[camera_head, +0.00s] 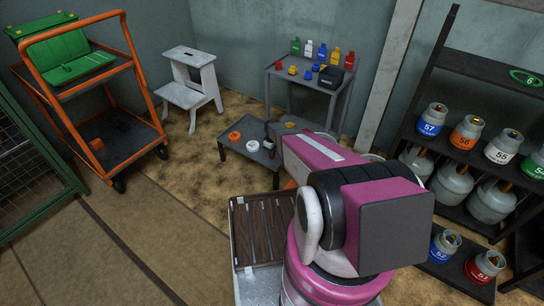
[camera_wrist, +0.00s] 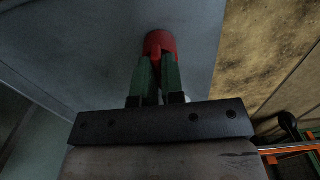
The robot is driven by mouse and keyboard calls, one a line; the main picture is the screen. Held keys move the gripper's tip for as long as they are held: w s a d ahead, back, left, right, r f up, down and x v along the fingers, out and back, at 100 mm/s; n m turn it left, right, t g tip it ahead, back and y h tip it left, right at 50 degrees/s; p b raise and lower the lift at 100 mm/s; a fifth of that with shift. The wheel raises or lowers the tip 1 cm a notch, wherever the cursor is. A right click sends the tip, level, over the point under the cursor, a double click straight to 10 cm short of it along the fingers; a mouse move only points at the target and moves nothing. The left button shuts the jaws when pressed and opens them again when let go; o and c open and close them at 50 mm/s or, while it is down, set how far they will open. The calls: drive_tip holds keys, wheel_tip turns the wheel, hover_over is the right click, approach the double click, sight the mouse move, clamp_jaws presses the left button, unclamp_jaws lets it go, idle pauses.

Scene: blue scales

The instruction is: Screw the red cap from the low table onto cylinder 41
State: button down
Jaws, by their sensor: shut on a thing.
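The red cap (camera_wrist: 160,43) is between the green fingertips of my gripper (camera_wrist: 158,62), which are shut on it. The grey surface behind it in the wrist view looks like a table top; I cannot tell whether the cap touches it. In the head view my gripper (camera_head: 269,143) is at the low table (camera_head: 238,150), partly hidden by my arm. Small-necked cylinders stand in the dark rack at right. A red one (camera_head: 484,267) is on the low shelf, but its number is too small to read surely. I cannot pick out cylinder 41.
An orange ring (camera_head: 234,136) and a white ring (camera_head: 252,146) lie on the low table. Behind it, a taller table (camera_head: 309,78) holds coloured bottles and small caps. A white step stool (camera_head: 190,88) and an orange cart (camera_head: 92,90) stand left. Open floor lies at front left.

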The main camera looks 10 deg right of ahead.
drive_tip(key=shift+r, duration=1.85)
